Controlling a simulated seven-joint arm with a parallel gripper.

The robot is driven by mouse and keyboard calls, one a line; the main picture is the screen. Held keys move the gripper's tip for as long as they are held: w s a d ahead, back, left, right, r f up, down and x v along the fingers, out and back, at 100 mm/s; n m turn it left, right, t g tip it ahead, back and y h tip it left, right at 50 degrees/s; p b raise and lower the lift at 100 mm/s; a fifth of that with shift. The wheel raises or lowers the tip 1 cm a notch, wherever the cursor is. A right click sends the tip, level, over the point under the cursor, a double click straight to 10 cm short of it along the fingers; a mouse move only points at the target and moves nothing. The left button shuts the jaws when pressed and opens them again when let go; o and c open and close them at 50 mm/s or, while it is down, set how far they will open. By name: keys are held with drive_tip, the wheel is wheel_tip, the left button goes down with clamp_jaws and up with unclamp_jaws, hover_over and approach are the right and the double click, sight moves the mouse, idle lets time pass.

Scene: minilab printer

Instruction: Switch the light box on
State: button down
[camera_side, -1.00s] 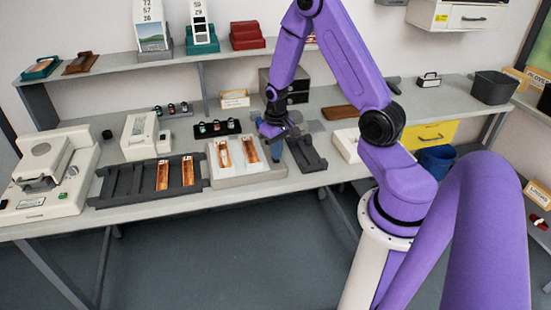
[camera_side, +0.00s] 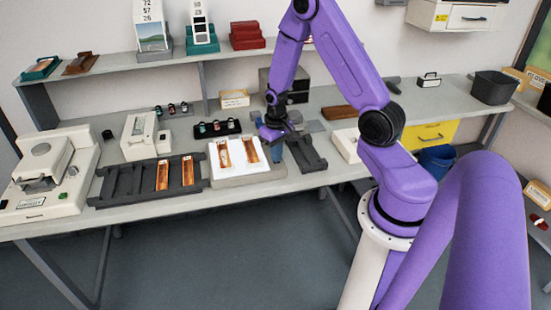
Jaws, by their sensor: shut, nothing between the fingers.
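The light box (camera_side: 235,174) is a low pale box near the middle of the bench. Its top panel shows bright white, and two orange-brown film strips (camera_side: 224,153) lie on it. My gripper (camera_side: 272,141) is shut and empty, over the right rear part of the light box, close to its right edge. The switch itself is hidden or too small to make out, and I cannot tell whether my fingertips touch the box.
A dark tray (camera_side: 120,187) with more orange strips lies to the left. A dark slotted holder (camera_side: 309,153) lies just right of the light box. Small bottles in a black rack (camera_side: 217,128) stand behind it. A cream machine (camera_side: 50,175) fills the bench's left end.

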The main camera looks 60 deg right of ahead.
drive_tip(key=shift+r, duration=3.5)
drive_tip(key=s+a+r+n, duration=0.3)
drive_tip(key=a+r+n, duration=0.1)
drive_tip(key=a, duration=0.4)
drive_tip(key=s+a+r+n, duration=0.4)
drive_tip(key=a, duration=0.5)
drive_tip(key=s+a+r+n, duration=0.2)
drive_tip(key=s+n, duration=0.1)
drive_tip(key=s, duration=0.4)
drive_tip(key=s+a+r+n, duration=0.2)
drive_tip(key=s+n, duration=0.2)
drive_tip(key=s, duration=0.4)
drive_tip(key=shift+s+a+r+n, duration=0.2)
drive_tip(key=shift+a+n, duration=0.1)
drive_tip(key=shift+a, duration=0.1)
drive_tip(key=c, duration=1.8)
unclamp_jaws()
